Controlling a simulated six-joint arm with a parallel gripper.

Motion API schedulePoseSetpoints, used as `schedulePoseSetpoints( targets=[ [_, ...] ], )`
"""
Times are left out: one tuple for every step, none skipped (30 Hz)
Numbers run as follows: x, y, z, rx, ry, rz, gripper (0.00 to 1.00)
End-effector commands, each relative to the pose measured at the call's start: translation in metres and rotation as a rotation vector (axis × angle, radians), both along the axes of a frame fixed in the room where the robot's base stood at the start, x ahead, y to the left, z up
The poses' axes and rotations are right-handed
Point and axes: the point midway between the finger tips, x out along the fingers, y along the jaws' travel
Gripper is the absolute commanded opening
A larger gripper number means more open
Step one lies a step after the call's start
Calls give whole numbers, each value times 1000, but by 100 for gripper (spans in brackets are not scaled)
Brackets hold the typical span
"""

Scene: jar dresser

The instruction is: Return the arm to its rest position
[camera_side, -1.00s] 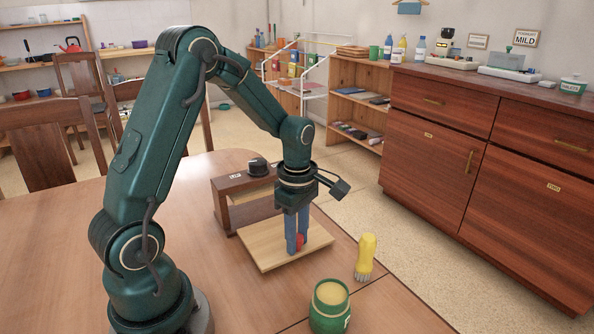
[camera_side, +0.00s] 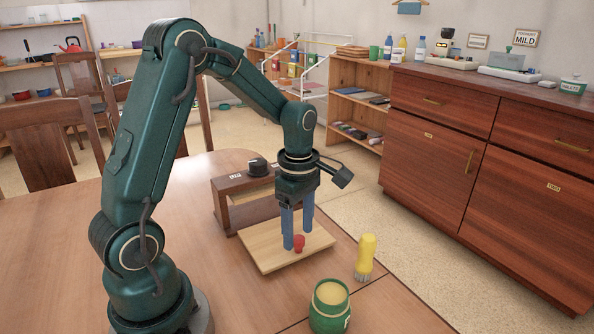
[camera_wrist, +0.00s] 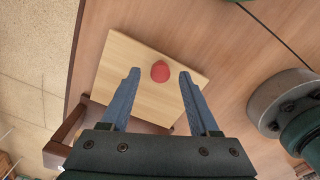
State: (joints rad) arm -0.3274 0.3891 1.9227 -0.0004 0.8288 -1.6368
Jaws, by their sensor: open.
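My gripper (camera_side: 298,240) is open, with its two blue fingers pointing down above a light wooden board (camera_side: 270,260). A small red object (camera_side: 299,243) stands on the board just below the fingertips. In the wrist view the red object (camera_wrist: 160,71) lies beyond and between the spread fingertips (camera_wrist: 159,76), apart from both. The board (camera_wrist: 125,60) also shows there. In the side view the fingers hang over the board, and nothing is held between them.
A wooden box with a black knob (camera_side: 258,166) stands behind the board. A dresser (camera_side: 480,160) with drawers and doors is at the right. The left tabletop (camera_side: 50,270) is clear.

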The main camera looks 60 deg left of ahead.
Motion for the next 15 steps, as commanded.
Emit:
schedulePoseSetpoints(
  targets=[
    [1,0,8,2,-6,0,62],
    [1,0,12,2,-6,0,62],
    [1,0,17,2,-5,1,62],
    [1,0,19,2,-5,1,62],
    [1,0,22,1,-3,1,62],
    [1,0,24,1,-3,1,62],
    [0,0,26,1,-3,1,62],
    [0,0,27,1,-2,1,62],
    [0,0,27,0,-1,1,62],
    [0,0,27,0,-1,1,62],
    [0,0,27,0,0,1,62],
    [0,0,27,0,0,1,62],
    [0,0,27,0,0,1,62],
    [0,0,27,0,0,1,62],
    [0,0,27,0,0,1,62]
  ],
)
